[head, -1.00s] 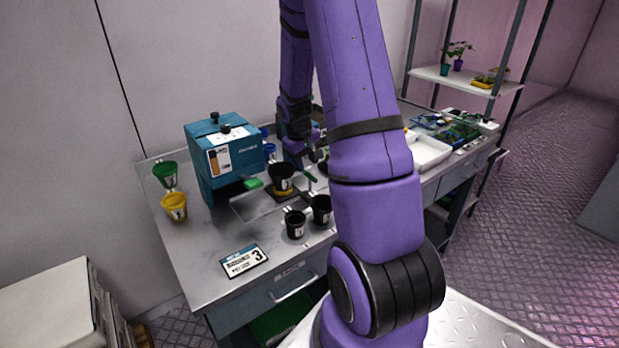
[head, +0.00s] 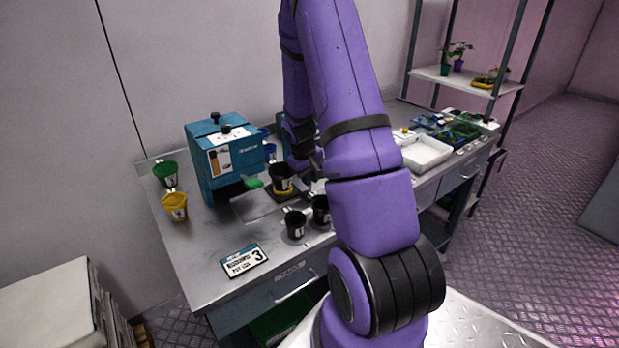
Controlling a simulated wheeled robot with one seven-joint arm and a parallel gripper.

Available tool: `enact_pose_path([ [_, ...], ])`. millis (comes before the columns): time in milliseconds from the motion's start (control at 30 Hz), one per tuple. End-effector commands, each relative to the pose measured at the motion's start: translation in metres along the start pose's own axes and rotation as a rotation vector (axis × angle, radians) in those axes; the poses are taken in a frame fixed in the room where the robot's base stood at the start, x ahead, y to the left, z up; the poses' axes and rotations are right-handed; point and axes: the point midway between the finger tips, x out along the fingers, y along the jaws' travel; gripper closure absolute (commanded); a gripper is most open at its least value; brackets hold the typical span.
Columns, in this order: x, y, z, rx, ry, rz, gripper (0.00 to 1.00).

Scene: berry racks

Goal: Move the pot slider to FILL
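A teal dispenser box (head: 226,160) stands at the back left of the metal table. In front of its right side a black pot (head: 281,178) stands upright on a yellow-rimmed slider (head: 284,192), beside a flat metal plate (head: 255,207). A green tab (head: 253,183) sticks out at the dispenser's lower right. My gripper (head: 310,168) is low, just right of the pot; the arm hides part of it. I cannot tell whether it touches the slider or whether its fingers are open. I cannot read a FILL mark.
Two black pots (head: 296,224) (head: 320,210) stand in front of the slider. A green cup (head: 166,174) and a yellow cup (head: 174,206) are at the left edge. A label card (head: 244,261) lies in front. A white tray (head: 426,152) is to the right.

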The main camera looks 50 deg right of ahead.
Motion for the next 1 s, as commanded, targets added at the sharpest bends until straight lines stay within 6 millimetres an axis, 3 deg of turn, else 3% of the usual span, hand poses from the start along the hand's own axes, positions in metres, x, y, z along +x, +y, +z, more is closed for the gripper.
enact_pose_path([
  [267,-0.001,-0.004,0.000,-0.002,0.000,0.000,1.00],
  [800,-0.017,-0.085,-0.001,-0.006,0.002,0.000,1.00],
  [1000,-0.021,-0.100,-0.001,-0.002,0.002,0.001,1.00],
])
